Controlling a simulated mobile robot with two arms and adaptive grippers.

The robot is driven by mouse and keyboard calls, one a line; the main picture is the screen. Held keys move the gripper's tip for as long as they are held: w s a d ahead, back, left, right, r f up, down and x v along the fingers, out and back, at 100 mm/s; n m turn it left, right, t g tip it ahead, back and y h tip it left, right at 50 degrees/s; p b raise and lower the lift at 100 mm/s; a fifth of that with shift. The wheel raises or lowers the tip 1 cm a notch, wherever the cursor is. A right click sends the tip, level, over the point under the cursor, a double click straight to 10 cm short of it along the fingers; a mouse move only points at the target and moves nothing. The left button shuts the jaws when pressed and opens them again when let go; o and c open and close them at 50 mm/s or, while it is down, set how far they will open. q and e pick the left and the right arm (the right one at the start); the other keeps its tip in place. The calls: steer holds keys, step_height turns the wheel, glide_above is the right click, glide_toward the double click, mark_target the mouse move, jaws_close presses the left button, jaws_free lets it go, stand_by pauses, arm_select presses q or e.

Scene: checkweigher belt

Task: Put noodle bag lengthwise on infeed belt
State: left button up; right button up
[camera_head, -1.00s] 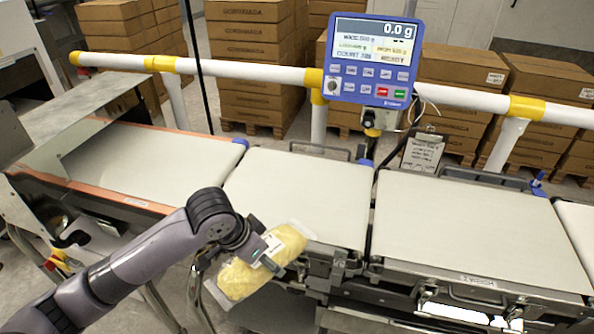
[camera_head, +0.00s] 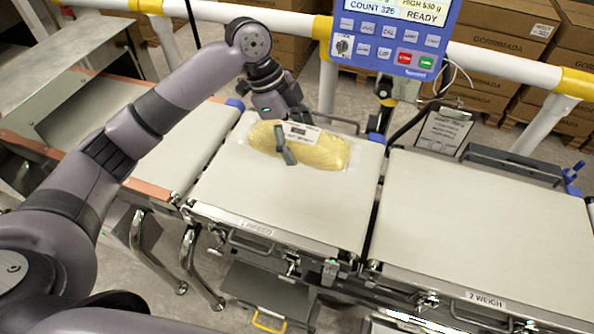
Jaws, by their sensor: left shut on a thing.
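The noodle bag (camera_head: 322,152), a clear pack with yellow noodles and a white label, is over the far part of the infeed belt (camera_head: 285,207). Its long side runs roughly left to right, slightly tilted in the picture. My left gripper (camera_head: 284,142) is shut on the bag near its left half, with one finger showing across the front of it. I cannot tell whether the bag touches the belt. My right gripper is not in view.
The weigh belt (camera_head: 480,230) lies to the right past a narrow gap. A blue display unit (camera_head: 393,38) on a post stands behind the belts. A white and yellow rail (camera_head: 490,55) runs along the back. The near part of the infeed belt is clear.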

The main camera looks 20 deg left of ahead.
arm_select(q)
glide_above(303, 187)
steer(key=a, duration=0.2)
steer(key=f, duration=0.7)
steer(key=shift+d+f+p, duration=0.25)
steer(key=shift+f+p, duration=0.15)
steer(key=shift+f, duration=0.55)
step_height(303, 187, down, 4)
steer(key=shift+p, duration=0.35)
steer(key=shift+f, duration=0.1)
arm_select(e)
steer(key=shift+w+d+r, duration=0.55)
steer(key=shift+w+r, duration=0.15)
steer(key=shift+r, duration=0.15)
arm_select(q)
steer(key=shift+f, duration=0.1)
steer(key=o, duration=1.6)
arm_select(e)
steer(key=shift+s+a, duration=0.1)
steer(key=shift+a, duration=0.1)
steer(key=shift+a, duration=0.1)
